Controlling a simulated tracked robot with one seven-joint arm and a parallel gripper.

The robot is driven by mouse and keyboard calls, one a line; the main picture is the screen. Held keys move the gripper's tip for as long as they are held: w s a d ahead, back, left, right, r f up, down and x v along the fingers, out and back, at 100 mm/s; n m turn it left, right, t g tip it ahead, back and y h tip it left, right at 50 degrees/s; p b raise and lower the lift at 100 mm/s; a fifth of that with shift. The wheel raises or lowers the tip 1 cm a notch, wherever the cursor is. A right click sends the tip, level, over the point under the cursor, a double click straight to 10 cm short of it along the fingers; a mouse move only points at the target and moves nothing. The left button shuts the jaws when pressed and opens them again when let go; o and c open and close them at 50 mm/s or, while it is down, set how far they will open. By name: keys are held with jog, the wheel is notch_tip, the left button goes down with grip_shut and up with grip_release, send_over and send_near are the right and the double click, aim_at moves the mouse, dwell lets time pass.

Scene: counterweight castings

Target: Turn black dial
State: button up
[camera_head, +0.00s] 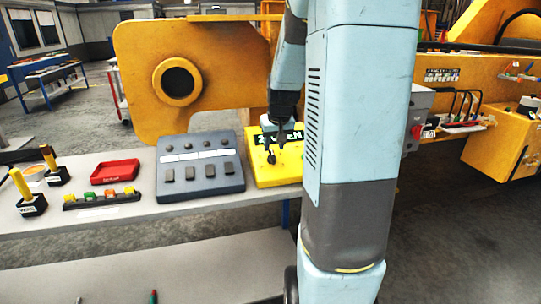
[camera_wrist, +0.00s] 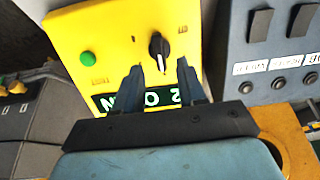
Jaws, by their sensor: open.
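The yellow control box (camera_head: 263,178) stands on the table under my arm, with a dark display partly covered. It fills the middle of the wrist view (camera_wrist: 105,50), where its black dial (camera_wrist: 157,44) has a white pointer line. A green button (camera_wrist: 87,57) is on the same face, left of the dial. My gripper (camera_wrist: 159,70) is open, one finger either side of the dial's pointer end in the picture. I cannot tell whether the fingers touch it. In the head view my gripper (camera_head: 276,143) is over the box, and the dial cannot be made out clearly.
A grey panel (camera_head: 199,166) with several switches is close beside the yellow box; it also shows in the wrist view (camera_wrist: 265,62). A red tray (camera_head: 115,172), a coloured button strip (camera_head: 101,198) and two yellow-handled levers (camera_head: 33,205) are further left. A large yellow casting (camera_head: 135,70) stands behind.

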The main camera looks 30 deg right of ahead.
aim_at(272, 154)
jog(key=shift+x, duration=2.75)
jog(key=c, duration=0.6)
jog(key=shift+a, duration=0.2)
jog(key=shift+c, duration=0.4)
jog(key=shift+m, duration=0.3)
jog(key=m, duration=0.5)
jog(key=shift+d+t+y, duration=0.1)
jog(key=shift+t+y, duration=0.2)
jog(key=m, duration=0.5)
jog(key=shift+m, duration=0.4)
jog(key=shift+t, duration=0.3)
